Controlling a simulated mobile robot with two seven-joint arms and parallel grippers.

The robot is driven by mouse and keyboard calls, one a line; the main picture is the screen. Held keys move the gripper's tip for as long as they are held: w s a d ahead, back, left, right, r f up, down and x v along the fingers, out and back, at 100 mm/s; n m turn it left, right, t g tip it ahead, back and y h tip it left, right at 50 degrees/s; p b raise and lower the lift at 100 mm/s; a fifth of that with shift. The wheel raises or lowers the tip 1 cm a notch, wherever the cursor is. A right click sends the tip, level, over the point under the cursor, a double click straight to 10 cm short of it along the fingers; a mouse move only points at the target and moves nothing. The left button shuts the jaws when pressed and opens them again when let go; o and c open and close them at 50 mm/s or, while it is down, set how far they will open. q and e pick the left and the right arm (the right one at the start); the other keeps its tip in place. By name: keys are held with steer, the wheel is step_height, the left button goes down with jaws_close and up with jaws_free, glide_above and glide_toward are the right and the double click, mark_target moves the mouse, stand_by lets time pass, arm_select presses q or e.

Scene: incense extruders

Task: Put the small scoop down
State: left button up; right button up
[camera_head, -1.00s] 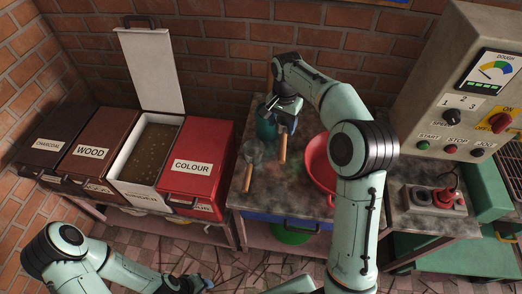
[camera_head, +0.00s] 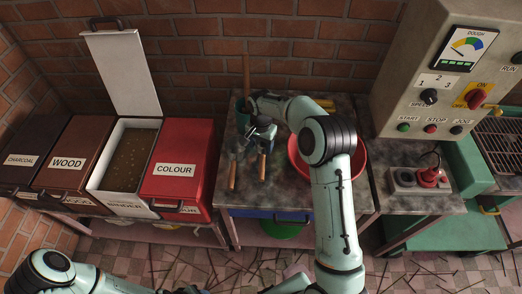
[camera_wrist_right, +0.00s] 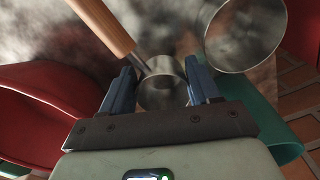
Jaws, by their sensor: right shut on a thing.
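The small scoop has a wooden handle (camera_head: 262,166) and a small metal cup (camera_wrist_right: 161,88). My right gripper (camera_head: 262,130) is shut on the cup, which sits between its two fingers in the right wrist view (camera_wrist_right: 163,84). The handle points towards the table's front edge. The scoop is low over the dark worktable (camera_head: 285,197); I cannot tell whether it touches. A larger scoop (camera_head: 233,170) lies just left of it, and its wider cup shows in the right wrist view (camera_wrist_right: 245,35). Only links of my left arm show at the bottom left; its gripper is out of frame.
A red bowl (camera_head: 358,165) stands close on the right, partly behind my right arm. A teal container (camera_head: 243,118) stands behind the scoops. The red COLOUR bin (camera_head: 180,150) is left of the table. The table's front strip is clear.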

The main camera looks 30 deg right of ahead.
mark_target(261, 151)
steer(key=shift+f, duration=1.8)
steer(key=shift+f, duration=0.15)
steer(key=o, duration=0.9)
steer(key=shift+c, duration=0.2)
step_height(261, 151, up, 12)
steer(key=shift+r+p, duration=0.2)
steer(key=shift+p, duration=0.1)
steer(key=shift+f, duration=0.1)
